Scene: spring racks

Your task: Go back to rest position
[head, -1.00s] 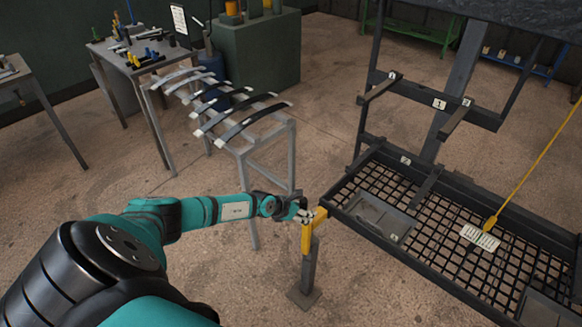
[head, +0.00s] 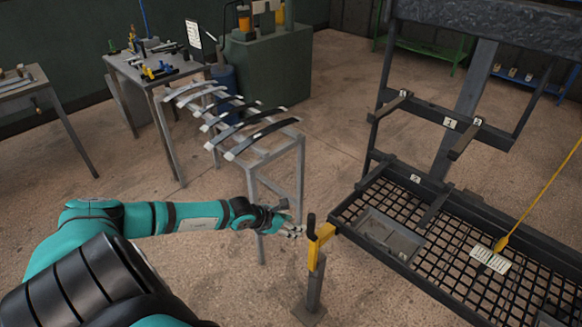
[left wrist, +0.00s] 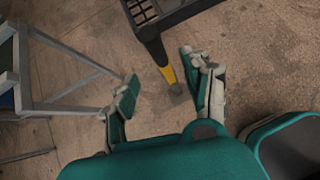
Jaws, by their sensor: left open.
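My left gripper (head: 292,231) is at the end of the teal arm in the head view, just left of a yellow-topped post (head: 318,245). It is open and empty, and a small gap separates it from the post. The yellow part of the post (left wrist: 168,74) shows beyond the fingers, near the right one. My right gripper is in neither view.
A grey rack (head: 303,160) holding several leaf springs (head: 268,131) stands behind the left gripper. A black rack with a mesh shelf (head: 452,262) fills the right side. A table with tools (head: 183,71) and a green cabinet (head: 262,74) stand at the back.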

